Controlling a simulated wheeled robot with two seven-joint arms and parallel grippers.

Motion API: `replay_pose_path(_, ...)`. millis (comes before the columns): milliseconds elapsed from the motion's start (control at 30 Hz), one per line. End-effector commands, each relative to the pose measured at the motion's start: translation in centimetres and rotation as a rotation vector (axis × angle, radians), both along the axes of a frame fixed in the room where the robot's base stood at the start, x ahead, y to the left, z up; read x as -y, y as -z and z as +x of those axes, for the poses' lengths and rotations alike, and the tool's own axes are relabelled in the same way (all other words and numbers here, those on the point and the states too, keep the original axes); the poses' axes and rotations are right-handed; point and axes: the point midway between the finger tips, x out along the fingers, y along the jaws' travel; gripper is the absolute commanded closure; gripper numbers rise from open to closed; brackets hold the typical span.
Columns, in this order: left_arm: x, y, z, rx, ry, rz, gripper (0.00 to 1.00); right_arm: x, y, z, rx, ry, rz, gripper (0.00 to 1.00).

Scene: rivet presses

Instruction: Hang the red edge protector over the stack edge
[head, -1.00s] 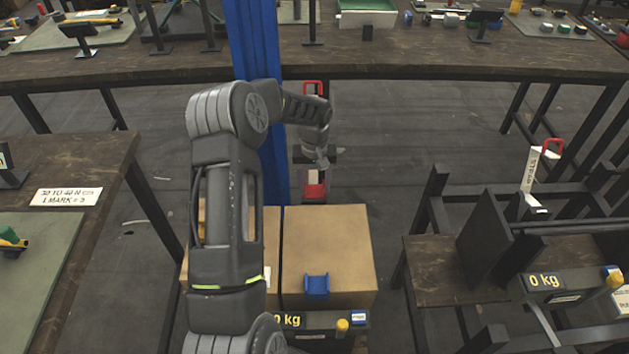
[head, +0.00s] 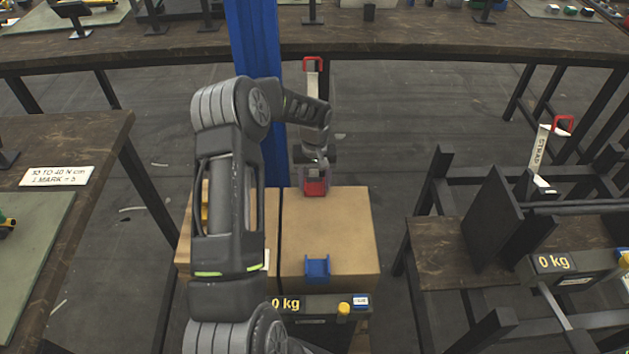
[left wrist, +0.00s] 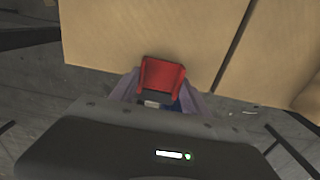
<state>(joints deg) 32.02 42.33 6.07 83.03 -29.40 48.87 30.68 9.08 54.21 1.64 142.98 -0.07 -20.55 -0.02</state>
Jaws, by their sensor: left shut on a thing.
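My left gripper (head: 315,178) is shut on the red edge protector (head: 314,188), at the far edge of the cardboard box stack (head: 345,220). In the left wrist view the red protector (left wrist: 162,76) sits between the fingers (left wrist: 160,90) and overlaps the stack's edge (left wrist: 110,45). I cannot tell whether it touches the cardboard. A blue edge protector (head: 317,268) sits on the near edge of the same stack. My right gripper is not in view.
A blue post (head: 254,60) stands just behind my left arm. A display reading 0 kg (head: 287,304) is at the stack's near side. A dark wooden table (head: 85,150) is on the left, and a black rack with a wooden top (head: 450,262) is on the right.

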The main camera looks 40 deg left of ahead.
Motion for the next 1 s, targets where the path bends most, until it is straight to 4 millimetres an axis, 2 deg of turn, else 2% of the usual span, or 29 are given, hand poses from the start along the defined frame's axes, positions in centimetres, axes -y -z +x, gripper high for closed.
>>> replay_pose_path(733,0.13,0.09,-0.19,0.0,0.0,0.0,0.86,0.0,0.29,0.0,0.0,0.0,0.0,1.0)
replay_pose_path(767,0.13,0.09,-0.18,0.0,0.0,0.0,0.44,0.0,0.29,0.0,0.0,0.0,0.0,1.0)
replay_pose_path(1000,0.13,0.09,-0.18,0.0,0.0,0.0,0.24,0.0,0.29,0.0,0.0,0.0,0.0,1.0)
